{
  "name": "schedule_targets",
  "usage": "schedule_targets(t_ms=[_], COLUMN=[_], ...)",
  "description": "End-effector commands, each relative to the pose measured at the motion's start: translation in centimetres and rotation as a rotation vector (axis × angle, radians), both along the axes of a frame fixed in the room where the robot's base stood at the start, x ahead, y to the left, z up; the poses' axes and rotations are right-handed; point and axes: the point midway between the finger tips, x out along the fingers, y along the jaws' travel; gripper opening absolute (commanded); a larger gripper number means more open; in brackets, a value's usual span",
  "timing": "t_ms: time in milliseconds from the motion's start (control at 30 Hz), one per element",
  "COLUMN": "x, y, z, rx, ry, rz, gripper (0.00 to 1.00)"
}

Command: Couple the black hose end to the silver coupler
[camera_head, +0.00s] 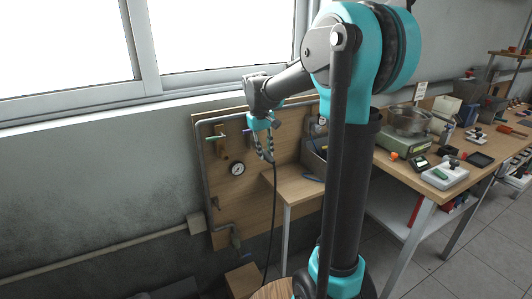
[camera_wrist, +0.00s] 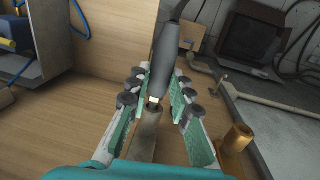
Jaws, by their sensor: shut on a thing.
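My gripper (camera_head: 265,150) is at the wooden panel, its fingers pointing down. In the wrist view my gripper (camera_wrist: 158,80) has its green-padded fingers closed around the black hose end (camera_wrist: 168,62). The black hose (camera_head: 273,205) hangs down from my gripper in the head view. The coupler is too small to make out there.
A workbench (camera_head: 405,178) with tools and a scale (camera_head: 405,142) stands to the right.

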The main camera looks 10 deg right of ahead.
Motion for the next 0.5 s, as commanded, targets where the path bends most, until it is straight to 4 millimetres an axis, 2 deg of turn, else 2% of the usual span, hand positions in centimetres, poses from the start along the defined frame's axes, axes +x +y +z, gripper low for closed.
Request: schedule_targets(t_ms=[467,500], x=[1.03,1.05], y=[0.35,0.35], z=[0.01,0.01], rx=[0.0,0.0], ry=[0.0,0.0], rz=[0.0,0.0], gripper=[0.0,0.23])
